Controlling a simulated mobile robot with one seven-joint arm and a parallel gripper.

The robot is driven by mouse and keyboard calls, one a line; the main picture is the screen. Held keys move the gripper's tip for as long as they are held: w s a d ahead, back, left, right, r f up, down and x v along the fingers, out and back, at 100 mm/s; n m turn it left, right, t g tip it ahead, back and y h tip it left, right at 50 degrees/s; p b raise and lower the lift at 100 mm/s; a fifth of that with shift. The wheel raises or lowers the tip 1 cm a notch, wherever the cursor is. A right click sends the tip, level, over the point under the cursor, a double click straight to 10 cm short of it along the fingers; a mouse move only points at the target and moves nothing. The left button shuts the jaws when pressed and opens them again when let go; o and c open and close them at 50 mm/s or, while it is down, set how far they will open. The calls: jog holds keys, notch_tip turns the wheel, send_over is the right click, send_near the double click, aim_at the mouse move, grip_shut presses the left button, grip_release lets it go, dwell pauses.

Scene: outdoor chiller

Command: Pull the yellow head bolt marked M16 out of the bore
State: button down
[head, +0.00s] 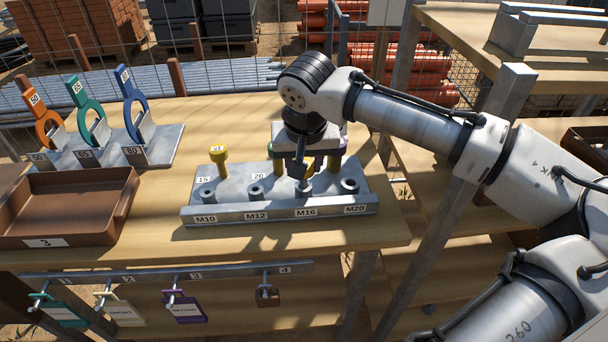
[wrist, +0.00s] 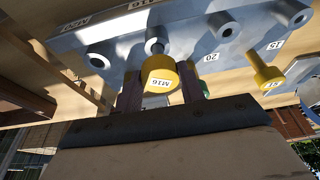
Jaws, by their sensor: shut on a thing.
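The yellow head bolt marked M16 (wrist: 159,82) shows in the wrist view with its label facing the camera. My gripper (wrist: 162,90) is shut on it, with one finger on each side of the head. Behind the head is the boss of a bore in the grey bolt block (wrist: 120,35); I cannot tell how deep the shank sits. In the head view my gripper (head: 301,166) points down over the block (head: 232,185), just above the M16 plate. There it mostly hides the bolt.
Another yellow bolt (head: 218,160) stands at the block's left. A green one (head: 275,158) stands behind my gripper. A brown tray (head: 70,205) marked 3 lies at the left. A rack with coloured ring tools (head: 135,150) stands behind it. Tags hang from a rail below.

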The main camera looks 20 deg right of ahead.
jog(key=shift+r+p, duration=1.75)
jog(key=shift+r, duration=0.65)
jog(key=shift+f, duration=0.1)
jog(key=c, duration=1.4)
grip_release()
jog(key=shift+c, duration=0.2)
grip_shut()
